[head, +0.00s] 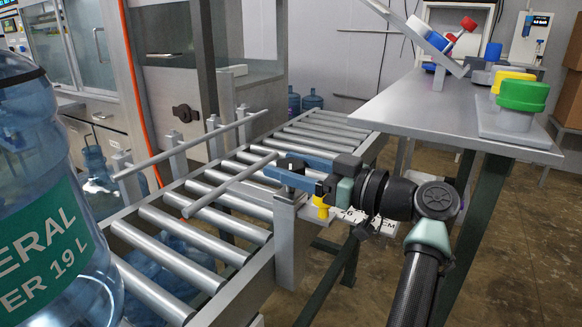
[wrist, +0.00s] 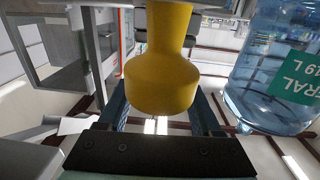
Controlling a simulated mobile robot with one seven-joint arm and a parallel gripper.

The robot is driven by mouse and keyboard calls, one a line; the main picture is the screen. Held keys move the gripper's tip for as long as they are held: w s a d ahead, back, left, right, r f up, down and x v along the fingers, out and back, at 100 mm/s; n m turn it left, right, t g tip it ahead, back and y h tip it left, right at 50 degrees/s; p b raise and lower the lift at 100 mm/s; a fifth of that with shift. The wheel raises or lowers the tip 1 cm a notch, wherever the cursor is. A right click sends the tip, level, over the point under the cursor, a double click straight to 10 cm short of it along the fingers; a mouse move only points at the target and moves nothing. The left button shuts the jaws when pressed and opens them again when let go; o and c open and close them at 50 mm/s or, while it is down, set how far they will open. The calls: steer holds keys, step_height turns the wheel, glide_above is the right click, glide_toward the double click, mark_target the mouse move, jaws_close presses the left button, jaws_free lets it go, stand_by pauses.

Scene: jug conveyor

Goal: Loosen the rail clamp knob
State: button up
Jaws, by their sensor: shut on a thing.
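My gripper (head: 290,167) reaches in from the right, its blue fingers at the top of the grey post (head: 288,215) beside the conveyor's near edge. It is shut on the rail clamp knob, which the fingers largely hide. A yellow bulb-shaped piece (head: 321,207) shows just under the gripper. In the wrist view the yellow piece (wrist: 162,75) is large and central, wide below and narrow at the neck. It covers part of the fingers (wrist: 160,112) on either side. I cannot tell whether it belongs to the knob.
The roller conveyor (head: 215,213) carries a near guide rail (head: 228,185) and a far rail (head: 190,143). A large blue jug (head: 45,200) stands at the left. A grey table (head: 430,108) with coloured knobs is at the right, close to my arm.

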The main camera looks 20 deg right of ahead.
steer(key=o, duration=1.4)
steer(key=shift+c, duration=0.2)
steer(key=p+v, duration=0.1)
steer(key=v, duration=1.2)
